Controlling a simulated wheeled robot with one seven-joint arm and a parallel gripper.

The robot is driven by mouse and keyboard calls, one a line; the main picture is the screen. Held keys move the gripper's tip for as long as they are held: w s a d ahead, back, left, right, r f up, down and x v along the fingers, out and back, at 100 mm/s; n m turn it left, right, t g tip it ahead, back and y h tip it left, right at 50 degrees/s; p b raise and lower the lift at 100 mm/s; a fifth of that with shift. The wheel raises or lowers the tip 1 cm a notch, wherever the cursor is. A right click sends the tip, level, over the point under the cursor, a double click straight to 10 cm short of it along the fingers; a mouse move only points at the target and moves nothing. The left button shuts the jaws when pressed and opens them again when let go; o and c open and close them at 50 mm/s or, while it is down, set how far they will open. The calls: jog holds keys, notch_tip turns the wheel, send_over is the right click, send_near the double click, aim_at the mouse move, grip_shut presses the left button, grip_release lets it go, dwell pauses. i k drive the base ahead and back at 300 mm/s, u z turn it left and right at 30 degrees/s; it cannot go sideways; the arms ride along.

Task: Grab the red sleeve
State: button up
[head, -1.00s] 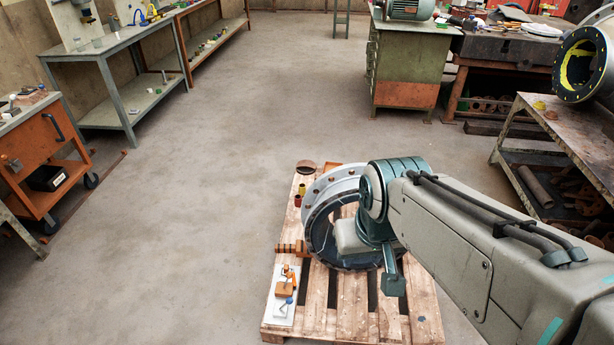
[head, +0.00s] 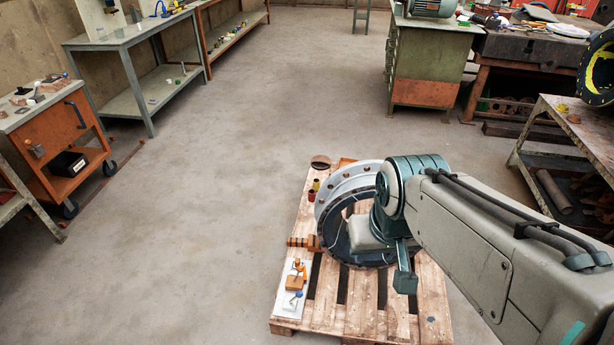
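A small dark red sleeve (head: 311,196) stands near the left edge of a wooden pallet (head: 345,318), just left of a big pale flanged pipe ring (head: 342,180) with a dark lining. A small yellowish sleeve (head: 316,184) stands right behind it. My arm reaches in from the right, over the ring. My gripper (head: 404,280) shows only partly, as a teal finger-like piece hanging at the ring's right side, well right of the red sleeve. The rest of it is hidden by the arm, and its opening cannot be made out.
A short brown ring (head: 320,162) lies at the pallet's far left corner. A striped orange and dark piece (head: 303,242) and a white board (head: 291,299) with orange clamps lie along its left side. An orange cart (head: 62,140) stands far left. The floor left of the pallet is clear.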

aim_at(311, 193)
jog(key=u, duration=0.45)
jog(key=k, duration=1)
jog(key=u, duration=0.85)
jog(key=i, duration=2.4)
jog(key=z, duration=0.25)
jog(key=i, duration=2)
jog(key=z, duration=0.95)
jog(key=i, duration=1.1)
jog(key=z, duration=1.85)
jog(key=i, duration=0.9)
jog(key=z, duration=0.65)
